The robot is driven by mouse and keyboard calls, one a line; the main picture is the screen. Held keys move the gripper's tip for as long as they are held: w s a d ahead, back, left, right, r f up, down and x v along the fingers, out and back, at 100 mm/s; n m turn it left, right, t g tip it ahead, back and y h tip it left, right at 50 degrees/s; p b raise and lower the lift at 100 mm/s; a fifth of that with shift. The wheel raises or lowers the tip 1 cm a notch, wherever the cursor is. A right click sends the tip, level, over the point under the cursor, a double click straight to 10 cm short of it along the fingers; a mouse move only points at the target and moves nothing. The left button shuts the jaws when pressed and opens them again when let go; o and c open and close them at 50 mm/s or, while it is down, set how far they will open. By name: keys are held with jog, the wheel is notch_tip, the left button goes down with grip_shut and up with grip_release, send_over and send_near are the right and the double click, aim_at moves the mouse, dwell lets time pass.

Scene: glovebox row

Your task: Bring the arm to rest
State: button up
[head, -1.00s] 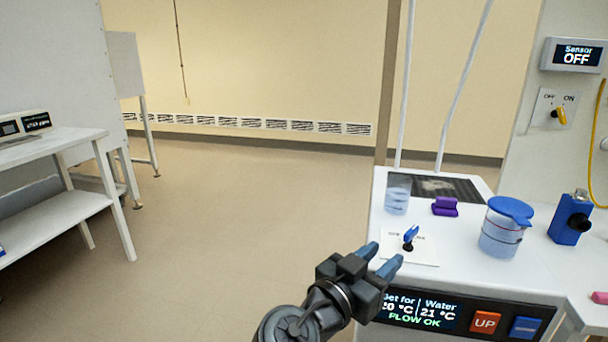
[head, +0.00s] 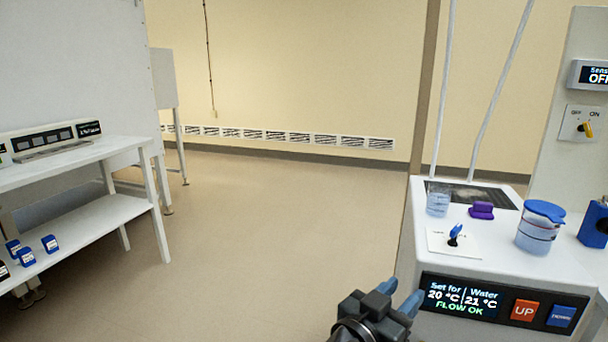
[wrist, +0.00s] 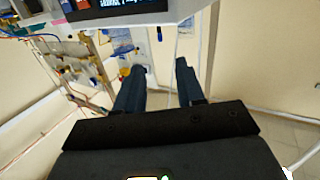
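My gripper (head: 400,294) is at the bottom of the head view, just left of the front of the white bath unit (head: 480,254). Its two blue-grey fingers are apart with nothing between them. In the wrist view my gripper (wrist: 158,85) also shows spread fingers and an empty gap. The unit's display (head: 461,299) reads set for 20 °C, water 21 °C, FLOW OK. A blue-handled switch (head: 455,232) stands on the unit's top, apart from my gripper.
On the unit stand a clear cup (head: 437,204), a purple clip-like piece (head: 481,211) and a blue-lidded beaker (head: 540,230). A white shelf table (head: 90,215) holds small blue items at left. The floor (head: 270,230) between is clear.

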jog(key=s+d+f+n+y+p, duration=0.35)
jog(key=s+f+n+y, duration=0.6)
jog(key=s+f, duration=0.85)
jog(key=s+r+y, duration=0.2)
jog(key=s+r, duration=0.1)
jog(key=s, duration=0.4)
jog(key=s+r+y, duration=0.1)
jog(key=s+r, duration=0.2)
jog(key=s, duration=0.4)
jog(key=s+d+r+m+t+p, duration=0.1)
jog(key=s+d+r+t+p, duration=0.1)
jog(key=s+r, duration=0.9)
notch_tip(320, 180, up, 3)
jog(key=shift+s+d+f+t, duration=0.15)
jog(key=shift+d+f+t, duration=0.05)
jog(key=shift+d+t, duration=0.1)
dwell(1.2)
